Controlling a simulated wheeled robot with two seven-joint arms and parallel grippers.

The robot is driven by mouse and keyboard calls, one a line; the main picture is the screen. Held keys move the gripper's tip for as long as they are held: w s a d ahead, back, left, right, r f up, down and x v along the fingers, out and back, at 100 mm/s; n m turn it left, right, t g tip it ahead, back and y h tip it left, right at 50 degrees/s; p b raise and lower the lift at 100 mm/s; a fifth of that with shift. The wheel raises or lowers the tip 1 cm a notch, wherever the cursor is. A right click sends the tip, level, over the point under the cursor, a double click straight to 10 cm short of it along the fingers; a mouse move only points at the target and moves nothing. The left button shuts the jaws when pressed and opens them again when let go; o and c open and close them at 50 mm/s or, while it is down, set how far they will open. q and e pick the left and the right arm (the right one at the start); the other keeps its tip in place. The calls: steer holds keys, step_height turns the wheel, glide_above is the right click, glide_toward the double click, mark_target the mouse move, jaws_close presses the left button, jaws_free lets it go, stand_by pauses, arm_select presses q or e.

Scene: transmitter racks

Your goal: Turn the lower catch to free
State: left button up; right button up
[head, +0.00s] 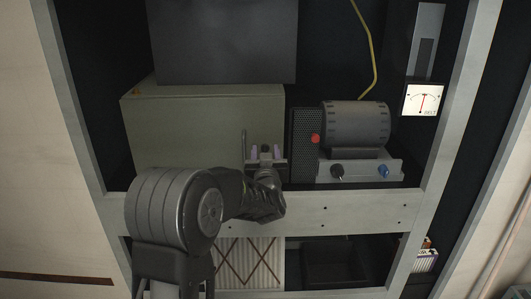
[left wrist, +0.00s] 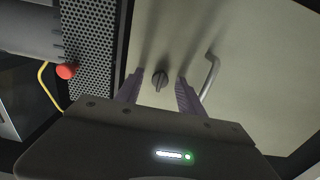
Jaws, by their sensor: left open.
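A small dark catch (left wrist: 160,79) sits on the pale door of the green-grey cabinet (head: 190,125), beside the door's bent handle (left wrist: 210,76). In the left wrist view its grip ridge stands nearly upright, slightly tilted. My left gripper (head: 265,152) is at the cabinet's lower right front. Its two purple fingers are open, one on each side of the catch in the left wrist view (left wrist: 159,90), with gaps between. I cannot tell whether the fingertips reach the catch's depth. Only this one catch shows clearly. My right gripper is not in view.
Right of the cabinet are a perforated panel (head: 304,133), a red knob (head: 316,138) and a ribbed cylinder unit (head: 357,122) with black and blue knobs. A rack crossbar (head: 340,210) runs below. A yellow cable (head: 373,60) hangs behind; a meter (head: 422,100) is at right.

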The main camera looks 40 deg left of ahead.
arm_select(q)
steer(key=shift+d, duration=0.1)
steer(key=v, duration=0.7)
steer(key=shift+s+d, duration=0.2)
steer(key=shift+s, duration=0.1)
steer(key=w+d+f+m+h+p, duration=0.1)
steer(key=w+d+f+m+h, duration=0.1)
steer(key=d+f+h, duration=0.6)
steer(key=s+d+f+m+g+h+p, duration=0.1)
steer(key=s+d+f+g, duration=0.15)
steer(key=d+f, duration=0.55)
steer(key=s+d+f+m+g+h+p, duration=0.2)
steer(key=s+d+f, duration=0.1)
steer(key=d+f, duration=0.45)
steer(key=s+d+f+g+h+p, duration=0.1)
steer(key=s+d+f+g+p, duration=0.1)
steer(key=s, duration=0.7)
steer(key=s+d+f+g+h+p, duration=0.1)
steer(key=s+d+f+g, duration=0.3)
steer(key=s+d+f, duration=0.3)
steer(key=s+d+f+g+h+p, duration=0.2)
steer(key=s+d+f+g, duration=0.1)
steer(key=s, duration=0.8)
steer(key=shift+d+f+m+p, duration=0.3)
steer(key=shift+d+f+m, duration=0.1)
steer(key=shift+d+f, duration=0.45)
